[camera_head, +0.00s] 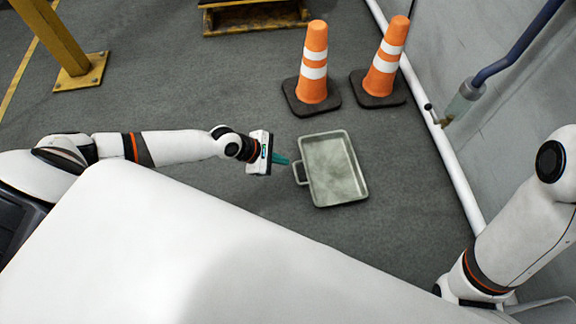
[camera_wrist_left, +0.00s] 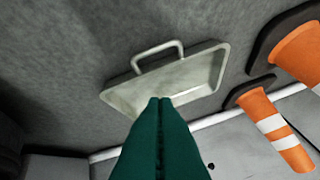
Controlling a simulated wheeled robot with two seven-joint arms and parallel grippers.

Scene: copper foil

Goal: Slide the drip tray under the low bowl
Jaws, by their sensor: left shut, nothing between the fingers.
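The drip tray (camera_head: 335,168), a shallow pale grey-green rectangular pan, lies flat on the floor. Its loop handle (camera_head: 299,173) points left, toward my left gripper. The wrist view shows the tray (camera_wrist_left: 185,80) and its handle (camera_wrist_left: 158,52) too. My left gripper (camera_head: 287,160) has teal fingers closed together and empty, with tips just left of the tray near the handle. I cannot tell whether they touch it. A clear bowl (camera_head: 463,102) hangs at the lower end of a blue pipe by the right wall, with a small tap beside it. My right gripper is out of view.
Two orange cones (camera_head: 314,65) (camera_head: 387,60) stand behind the tray. A white pipe (camera_head: 450,165) runs along the wall's foot. A yellow post (camera_head: 75,70) and wooden pallet (camera_head: 255,17) stand farther back. Floor between tray and white pipe is clear.

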